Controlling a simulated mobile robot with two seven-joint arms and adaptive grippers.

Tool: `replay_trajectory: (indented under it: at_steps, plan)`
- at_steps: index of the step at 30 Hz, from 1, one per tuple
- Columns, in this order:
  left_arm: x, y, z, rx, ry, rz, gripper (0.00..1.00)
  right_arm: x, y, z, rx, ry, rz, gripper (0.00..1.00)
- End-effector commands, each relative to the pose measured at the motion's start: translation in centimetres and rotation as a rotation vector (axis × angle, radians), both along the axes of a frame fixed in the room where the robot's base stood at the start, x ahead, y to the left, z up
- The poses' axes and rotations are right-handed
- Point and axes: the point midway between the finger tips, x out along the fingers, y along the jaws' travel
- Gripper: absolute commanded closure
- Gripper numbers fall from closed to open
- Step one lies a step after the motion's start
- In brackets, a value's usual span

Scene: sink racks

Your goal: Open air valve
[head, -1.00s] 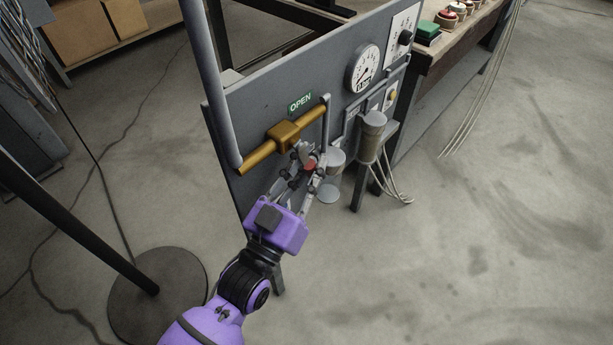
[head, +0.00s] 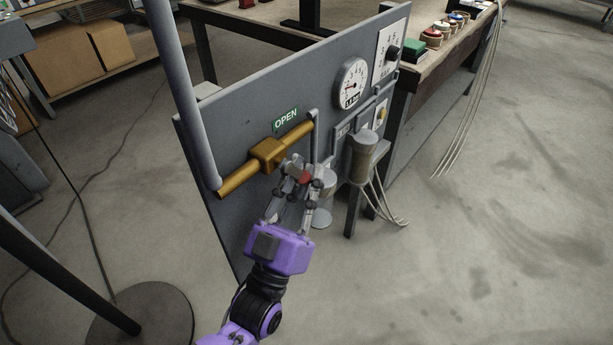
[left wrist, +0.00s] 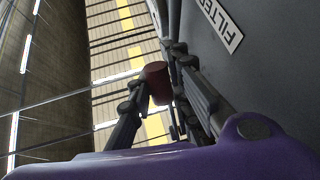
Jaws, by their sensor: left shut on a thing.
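The air valve is a brass body (head: 268,153) on a brass pipe, mounted on the front of an upright grey panel (head: 240,105). A green OPEN label (head: 285,120) sits just above it. My left gripper (head: 304,180) reaches up from below and is shut on the valve's red handle end (head: 305,178), right of and below the brass body. In the left wrist view the dark red handle end (left wrist: 155,82) shows between the two fingers. The fingers partly hide the lever between the handle end and the valve body. My right gripper is not in view.
A round gauge (head: 351,84) and a dial plate (head: 393,50) are on the panel's right side. A grey cylinder (head: 363,158) with hanging hoses stands right of my gripper. A workbench (head: 436,72) with buttons is behind. The floor at right is clear.

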Motion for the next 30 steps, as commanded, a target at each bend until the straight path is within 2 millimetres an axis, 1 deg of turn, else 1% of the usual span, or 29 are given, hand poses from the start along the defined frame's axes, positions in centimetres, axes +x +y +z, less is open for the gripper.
replay_trajectory:
  at_steps: [1,2,3,6,14,17,20,30]
  plan:
    - [-0.1,-0.1,-0.2,0.001,0.003,-0.001,1.0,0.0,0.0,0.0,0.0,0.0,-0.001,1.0]
    - [-0.1,-0.1,-0.2,0.001,0.003,-0.001,0.8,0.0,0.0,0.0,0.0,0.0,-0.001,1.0]
    - [-0.1,-0.1,-0.1,0.001,0.003,-0.001,0.74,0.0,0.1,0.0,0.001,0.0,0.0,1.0]
    - [0.0,0.0,-0.1,0.0,0.002,-0.001,0.63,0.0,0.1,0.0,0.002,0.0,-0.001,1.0]
    - [0.0,0.0,-0.1,0.0,0.001,0.0,0.63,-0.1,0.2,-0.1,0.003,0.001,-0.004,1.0]
    - [-0.3,0.1,-0.3,0.001,0.002,0.0,0.63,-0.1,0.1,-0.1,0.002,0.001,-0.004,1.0]
    - [-1.2,0.5,-1.1,0.003,0.005,-0.001,0.63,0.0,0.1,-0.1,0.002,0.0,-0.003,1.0]
    - [-6.6,2.7,-5.1,0.002,0.006,0.0,0.63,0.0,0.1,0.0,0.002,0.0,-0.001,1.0]
